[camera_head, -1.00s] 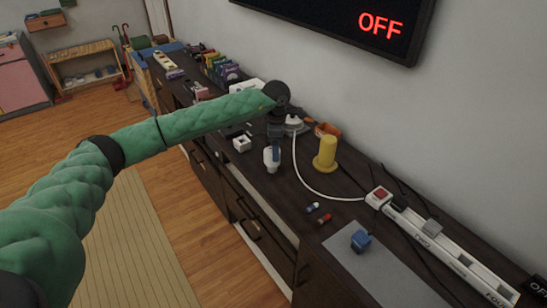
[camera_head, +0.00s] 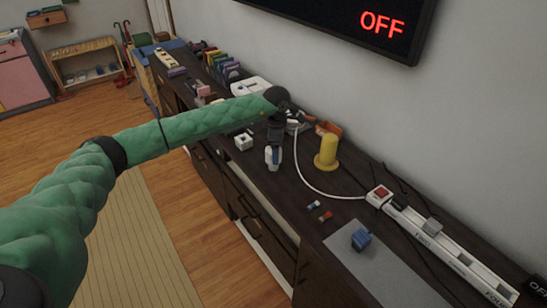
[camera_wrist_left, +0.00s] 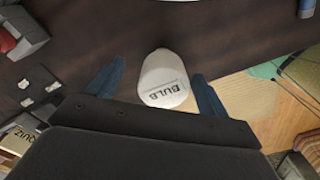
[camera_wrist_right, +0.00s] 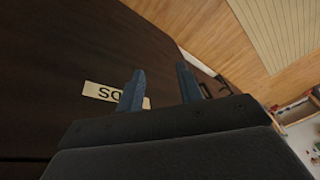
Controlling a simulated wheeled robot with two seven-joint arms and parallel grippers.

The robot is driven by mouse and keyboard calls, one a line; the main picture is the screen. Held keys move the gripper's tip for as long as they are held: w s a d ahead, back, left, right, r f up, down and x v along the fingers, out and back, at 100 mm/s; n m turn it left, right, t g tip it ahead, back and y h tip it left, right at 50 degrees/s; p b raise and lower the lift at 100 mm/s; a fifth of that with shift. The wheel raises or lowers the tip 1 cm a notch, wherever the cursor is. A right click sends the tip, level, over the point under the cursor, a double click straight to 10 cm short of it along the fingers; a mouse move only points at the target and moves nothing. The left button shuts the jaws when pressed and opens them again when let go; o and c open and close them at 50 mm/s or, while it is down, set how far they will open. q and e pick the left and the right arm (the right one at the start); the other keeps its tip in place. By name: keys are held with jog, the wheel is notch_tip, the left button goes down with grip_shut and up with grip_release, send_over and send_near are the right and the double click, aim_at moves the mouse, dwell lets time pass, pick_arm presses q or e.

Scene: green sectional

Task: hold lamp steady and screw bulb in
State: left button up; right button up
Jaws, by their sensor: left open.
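The white bulb (camera_wrist_left: 163,78), marked BULB, stands near the front edge of the dark cabinet top. It also shows in the head view (camera_head: 272,160), partly covered by my left gripper (camera_head: 275,146). In the left wrist view my left gripper (camera_wrist_left: 157,85) is open, with one blue finger on each side of the bulb and gaps visible. A white object with a white cord (camera_head: 297,150), perhaps the lamp, is partly hidden behind my left gripper. My right gripper (camera_wrist_right: 162,84) is open and empty in front of a dark drawer front with a label (camera_wrist_right: 103,92); the head view does not show it.
A yellow cylinder (camera_head: 326,151) stands right of the bulb. The white cord runs to a red switch (camera_head: 379,195) beside a power strip (camera_head: 440,247). A small white block (camera_head: 243,142) sits left of the bulb.

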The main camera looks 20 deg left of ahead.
pick_arm(q)
jog(key=shift+f, duration=0.1)
pick_arm(e)
jog(key=shift+r, duration=0.1)
pick_arm(q)
jog(key=shift+s+a+f+p, duration=0.1)
jog(key=shift+s+f+p, duration=0.05)
jog(key=shift+f+p, duration=0.2)
jog(key=f, duration=0.1)
jog(key=f+p, duration=0.1)
jog(key=f, duration=0.1)
jog(key=shift+s+a+f, duration=0.1)
jog(key=shift+s+a, duration=0.15)
jog(key=shift+f, duration=0.55)
pick_arm(e)
jog(key=shift+g+h, duration=0.4)
jog(key=d+r, duration=0.1)
jog(key=s+d+r, duration=0.1)
jog(key=r, duration=0.1)
jog(key=shift+s+d, duration=0.1)
jog(key=shift+d, duration=0.3)
pick_arm(q)
jog(key=shift+c, duration=0.2)
jog(key=c, duration=1)
